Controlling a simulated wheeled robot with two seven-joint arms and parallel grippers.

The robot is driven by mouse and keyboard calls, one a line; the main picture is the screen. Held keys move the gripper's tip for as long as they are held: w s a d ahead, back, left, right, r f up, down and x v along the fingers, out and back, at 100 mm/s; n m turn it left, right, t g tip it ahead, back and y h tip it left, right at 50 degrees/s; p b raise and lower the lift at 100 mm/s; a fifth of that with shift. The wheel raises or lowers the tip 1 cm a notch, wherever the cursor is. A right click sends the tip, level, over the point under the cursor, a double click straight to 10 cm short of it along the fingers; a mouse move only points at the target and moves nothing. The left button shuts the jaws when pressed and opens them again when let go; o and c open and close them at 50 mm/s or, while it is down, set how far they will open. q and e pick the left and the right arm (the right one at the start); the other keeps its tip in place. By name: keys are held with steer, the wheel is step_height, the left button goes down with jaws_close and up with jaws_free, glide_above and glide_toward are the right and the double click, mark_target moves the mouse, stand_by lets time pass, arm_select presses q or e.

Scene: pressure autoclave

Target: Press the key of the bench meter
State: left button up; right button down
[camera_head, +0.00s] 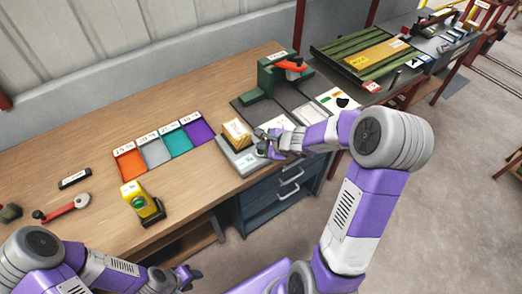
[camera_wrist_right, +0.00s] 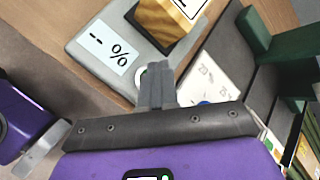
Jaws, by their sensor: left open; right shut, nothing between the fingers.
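The bench meter (camera_head: 229,157) is a flat grey box near the table's front edge, with a wooden block (camera_head: 237,131) on it. In the right wrist view, the meter (camera_wrist_right: 88,68) has a white display (camera_wrist_right: 108,47) reading "- %". My left gripper (camera_head: 190,275) is open and empty, low in front of the table, away from the meter.
Coloured trays (camera_head: 165,143) with percentage labels lie left of the meter. A yellow device (camera_head: 139,199) stands near the front edge, with a red-handled tool (camera_head: 67,208) further left. A green press-like stand (camera_head: 272,78) with a red lever is behind the meter. Drawers (camera_head: 280,190) are below.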

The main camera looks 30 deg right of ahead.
mark_target(263, 151)
steer(key=shift+f+b, duration=0.5)
steer(key=shift+b, duration=0.1)
stand_by(0.6)
steer(key=shift+r, duration=0.15)
steer(key=shift+r+p, duration=0.75)
step_height(263, 151, up, 5)
steer(key=p, duration=0.4)
steer(key=shift+r+p, duration=0.1)
steer(key=shift+p, duration=0.2)
steer(key=shift+d, duration=0.1)
stand_by(0.4)
